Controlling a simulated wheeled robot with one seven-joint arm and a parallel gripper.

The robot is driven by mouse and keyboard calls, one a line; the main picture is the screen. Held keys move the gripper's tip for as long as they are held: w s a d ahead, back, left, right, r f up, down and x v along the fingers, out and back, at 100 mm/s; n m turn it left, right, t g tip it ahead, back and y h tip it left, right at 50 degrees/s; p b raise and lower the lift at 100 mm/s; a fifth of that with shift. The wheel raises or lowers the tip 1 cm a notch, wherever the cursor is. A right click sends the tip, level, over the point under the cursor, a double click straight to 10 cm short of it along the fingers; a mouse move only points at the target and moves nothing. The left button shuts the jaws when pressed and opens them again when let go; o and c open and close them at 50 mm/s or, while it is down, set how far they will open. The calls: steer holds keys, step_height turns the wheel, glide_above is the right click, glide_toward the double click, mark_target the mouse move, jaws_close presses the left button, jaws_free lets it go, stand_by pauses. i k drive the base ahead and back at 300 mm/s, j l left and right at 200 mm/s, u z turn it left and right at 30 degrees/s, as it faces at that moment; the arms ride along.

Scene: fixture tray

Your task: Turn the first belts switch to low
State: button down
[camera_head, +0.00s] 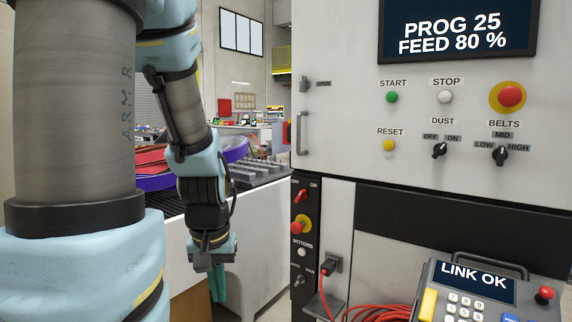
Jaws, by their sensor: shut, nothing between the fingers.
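The belts switch (500,155) is a black rotary knob at the right of the white machine panel (345,120), under a BELTS label. LOW is marked at its left, MID above and HIGH at its right. Its pointer appears to stand upright at MID. It is the only switch labelled BELTS that I see. My gripper (218,285) hangs pointing down at lower left, well to the left of and below the switch. Its teal fingers are shut and empty, and nothing touches the switch.
The black dust switch (439,151) sits just left of the belts switch, and a red emergency button (511,97) is above it. A door handle (303,133) juts out at the panel's left. A pendant (475,290) and red cable (375,312) are below.

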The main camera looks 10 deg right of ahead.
mark_target(499, 155)
steer(key=z, duration=1.05)
